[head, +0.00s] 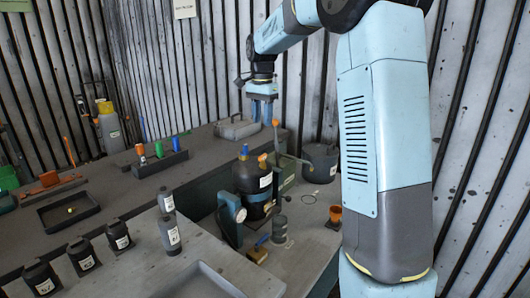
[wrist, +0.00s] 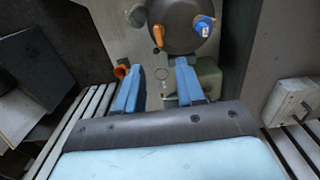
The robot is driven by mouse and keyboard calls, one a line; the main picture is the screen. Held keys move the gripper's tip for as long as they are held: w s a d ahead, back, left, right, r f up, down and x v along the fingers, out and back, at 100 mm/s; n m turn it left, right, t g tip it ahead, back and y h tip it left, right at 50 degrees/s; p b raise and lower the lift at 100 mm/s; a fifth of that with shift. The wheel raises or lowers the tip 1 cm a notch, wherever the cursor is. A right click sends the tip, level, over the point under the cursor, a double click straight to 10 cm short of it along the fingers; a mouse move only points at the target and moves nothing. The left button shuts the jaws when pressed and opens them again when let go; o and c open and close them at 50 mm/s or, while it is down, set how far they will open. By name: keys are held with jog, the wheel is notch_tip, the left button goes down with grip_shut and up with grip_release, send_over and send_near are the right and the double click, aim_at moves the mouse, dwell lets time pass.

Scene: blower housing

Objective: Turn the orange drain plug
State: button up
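A dark rounded vessel (head: 252,180) stands on the bench with a blue cap and an orange plug-like piece (head: 263,158) on top. In the wrist view the vessel (wrist: 182,14) is at the top edge, with the orange piece (wrist: 158,37) on its near left and the blue cap (wrist: 203,27) on its right. I take the orange piece as the plug, but no label confirms it. My gripper (head: 262,108) points down, above and behind the vessel. In the wrist view its blue fingers (wrist: 160,68) are apart with nothing gripped, and the orange piece lies beyond the tips.
A green box (head: 285,172) and a lever with an orange top (head: 276,123) stand close beside the vessel. An orange cup (head: 335,212) and a dark bucket (head: 320,162) are to the right. A gauge-like blue-grey tool (head: 231,215) stands in front left. Several dark bottles occupy the left bench.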

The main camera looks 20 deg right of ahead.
aim_at(263, 155)
notch_tip(263, 155, down, 13)
jog(key=shift+r, duration=0.15)
dwell(0.4)
jog(key=shift+c, duration=0.4)
grip_shut()
jog(key=shift+d, duration=0.25)
jog(key=shift+a, duration=0.25)
